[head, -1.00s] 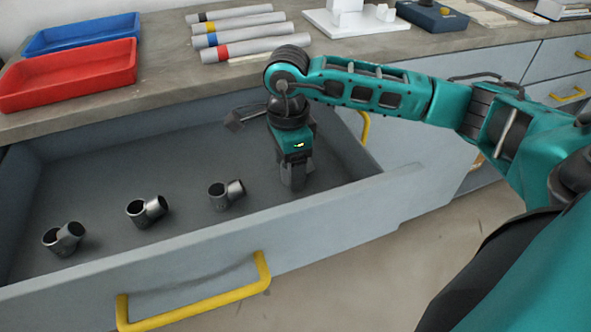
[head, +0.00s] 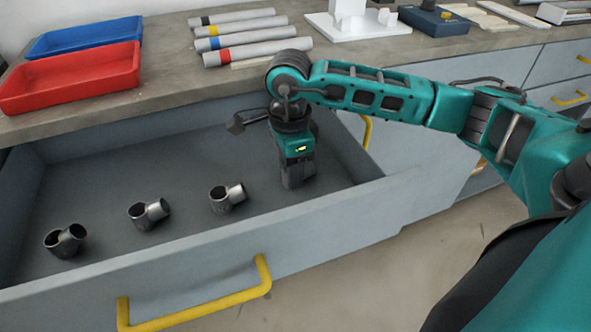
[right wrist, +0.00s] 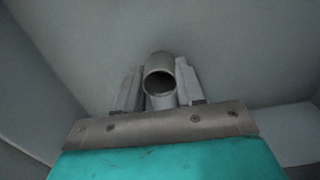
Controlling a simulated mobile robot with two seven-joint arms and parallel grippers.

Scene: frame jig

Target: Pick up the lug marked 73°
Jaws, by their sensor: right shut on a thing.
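Three grey metal lugs, each two joined short tubes, stand in the open drawer in the head view: a left lug (head: 65,240), a middle lug (head: 149,213) and a right lug (head: 227,197). My right gripper (head: 294,183) points down inside the drawer, to the right of these lugs. In the right wrist view my right gripper (right wrist: 160,90) is shut on another lug (right wrist: 159,72), its round tube opening between the fingers. In the head view this held lug is hidden by the gripper. No 73° marking is readable on any lug. My left gripper is not in view.
The open grey drawer (head: 200,262) has a yellow handle (head: 200,308). On the worktop are a red tray (head: 70,85), a blue tray (head: 85,37), several grey tubes with coloured bands (head: 258,50) and a white fixture (head: 350,22). The drawer floor left of my gripper is mostly clear.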

